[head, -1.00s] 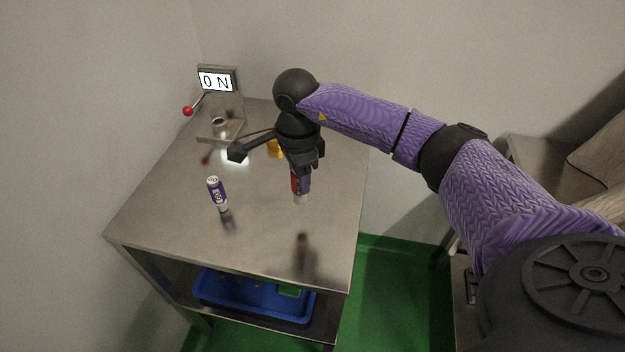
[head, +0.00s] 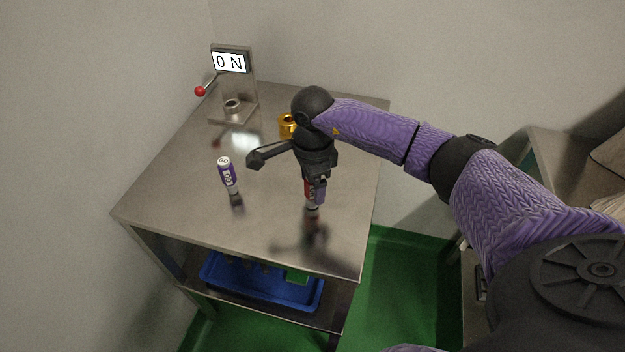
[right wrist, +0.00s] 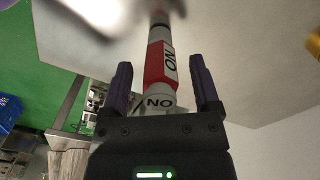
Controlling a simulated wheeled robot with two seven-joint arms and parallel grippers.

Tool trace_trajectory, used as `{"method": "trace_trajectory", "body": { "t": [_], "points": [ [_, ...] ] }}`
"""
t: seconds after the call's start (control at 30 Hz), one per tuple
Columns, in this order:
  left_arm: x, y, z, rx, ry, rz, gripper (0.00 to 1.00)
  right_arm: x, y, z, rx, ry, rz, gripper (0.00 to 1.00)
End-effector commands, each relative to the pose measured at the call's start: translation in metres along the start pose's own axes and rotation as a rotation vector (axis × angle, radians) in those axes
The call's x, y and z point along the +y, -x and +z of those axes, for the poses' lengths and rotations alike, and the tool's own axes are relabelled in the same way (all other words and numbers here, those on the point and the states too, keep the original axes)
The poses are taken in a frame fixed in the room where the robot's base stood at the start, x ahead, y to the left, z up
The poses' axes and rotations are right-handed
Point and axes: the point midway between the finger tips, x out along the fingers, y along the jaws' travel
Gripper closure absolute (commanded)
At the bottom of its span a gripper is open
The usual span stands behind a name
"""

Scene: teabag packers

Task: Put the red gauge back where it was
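The red gauge (head: 308,190) is a slim red and white cylinder. It stands upright on the metal table (head: 270,225), toward the right side, its lower end meeting its reflection. My right gripper (head: 314,192) points down over it, fingers on either side. In the right wrist view the red gauge (right wrist: 160,62) lies between the two fingers (right wrist: 162,85), with a gap visible on each side, so the gripper is open around it. A purple and white gauge (head: 228,176) stands upright to the left. My left gripper is not in view.
A stand with a "0 N" display (head: 229,62), a round metal cup (head: 232,104) and a red-knobbed lever (head: 200,91) is at the back left. A yellow object (head: 287,126) sits behind my right gripper. A blue bin (head: 262,289) is on the lower shelf. The table front is clear.

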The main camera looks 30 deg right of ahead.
Motion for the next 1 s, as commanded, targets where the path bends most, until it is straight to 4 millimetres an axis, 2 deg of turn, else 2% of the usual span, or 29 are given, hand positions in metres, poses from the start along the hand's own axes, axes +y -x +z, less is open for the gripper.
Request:
{"method": "trace_trajectory", "body": {
  "t": [0.13, 0.2, 0.27, 0.5, 0.6, 0.73, 1.0],
  "points": [
    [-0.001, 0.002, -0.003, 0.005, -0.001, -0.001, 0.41, 0.000, 0.002, 0.000, 0.000, 0.000, 0.000, 0.21],
    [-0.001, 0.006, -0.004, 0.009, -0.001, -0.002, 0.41, -0.001, 0.011, 0.000, -0.001, 0.000, -0.003, 0.21],
    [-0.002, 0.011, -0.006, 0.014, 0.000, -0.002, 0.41, -0.001, 0.025, 0.000, 0.000, 0.000, -0.005, 0.21],
    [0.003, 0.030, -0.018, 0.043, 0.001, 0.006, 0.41, -0.001, 0.094, 0.000, -0.001, -0.001, -0.006, 0.21],
    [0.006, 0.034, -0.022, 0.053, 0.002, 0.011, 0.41, -0.001, 0.113, 0.000, 0.000, -0.001, -0.004, 0.21],
    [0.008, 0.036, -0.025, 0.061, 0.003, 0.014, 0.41, 0.000, 0.123, 0.000, 0.000, 0.000, -0.001, 0.21],
    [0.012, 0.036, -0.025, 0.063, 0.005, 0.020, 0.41, 0.000, 0.123, 0.000, 0.000, 0.000, 0.000, 0.21]
  ]
}}
